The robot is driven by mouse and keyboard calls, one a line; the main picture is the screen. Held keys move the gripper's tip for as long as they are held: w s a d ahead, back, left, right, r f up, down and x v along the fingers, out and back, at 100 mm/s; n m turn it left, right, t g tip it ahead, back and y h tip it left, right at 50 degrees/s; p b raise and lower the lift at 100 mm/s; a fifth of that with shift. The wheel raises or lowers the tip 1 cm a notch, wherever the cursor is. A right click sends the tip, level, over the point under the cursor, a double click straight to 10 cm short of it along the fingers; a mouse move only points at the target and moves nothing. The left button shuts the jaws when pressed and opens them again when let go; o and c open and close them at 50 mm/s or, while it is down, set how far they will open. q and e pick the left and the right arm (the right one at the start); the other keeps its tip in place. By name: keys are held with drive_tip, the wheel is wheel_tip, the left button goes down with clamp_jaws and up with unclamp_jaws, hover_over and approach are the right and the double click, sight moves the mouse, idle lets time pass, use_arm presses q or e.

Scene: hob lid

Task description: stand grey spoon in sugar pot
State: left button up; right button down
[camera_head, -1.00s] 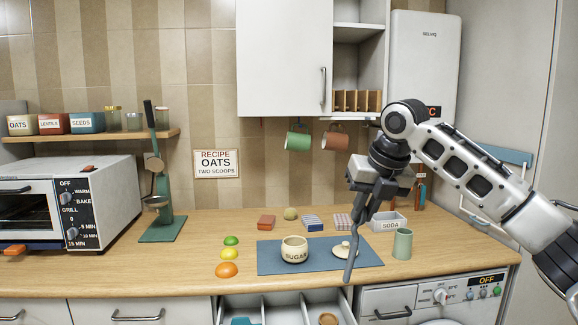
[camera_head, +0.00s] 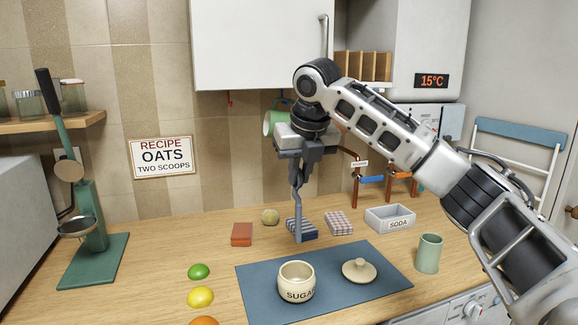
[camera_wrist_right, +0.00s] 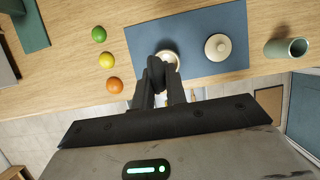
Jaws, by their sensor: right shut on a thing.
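My right gripper (camera_head: 298,170) is shut on the grey spoon (camera_head: 298,215), which hangs almost upright below the fingers. In the head view the spoon's lower end shows above the sugar pot's rim, clear of the pot. The cream sugar pot (camera_head: 297,284) stands open and upright on the blue mat (camera_head: 355,302), and its lid (camera_head: 359,271) lies to its right. In the right wrist view the fingers (camera_wrist_right: 157,75) partly cover the pot (camera_wrist_right: 170,57); the spoon cannot be made out clearly there. My left gripper is out of view.
Yellow (camera_head: 200,297), green (camera_head: 199,271) and orange (camera_wrist_right: 114,85) round things lie left of the mat. A green stand (camera_head: 92,240) is at far left. The mat's front is clear.

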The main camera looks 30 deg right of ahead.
sight(300, 224)
drive_tip(key=shift+s+f, duration=0.25)
drive_tip(key=shift+f, duration=0.6)
drive_tip(key=shift+w+f+b, duration=0.1)
drive_tip(key=shift+f+b, duration=0.25)
drive_tip(key=shift+f, duration=4.45)
drive_tip(key=c, duration=1.3)
unclamp_jaws()
drive_tip(key=shift+c, duration=0.2)
drive_tip(key=v, duration=1.6)
drive_tip(key=shift+f, duration=0.15)
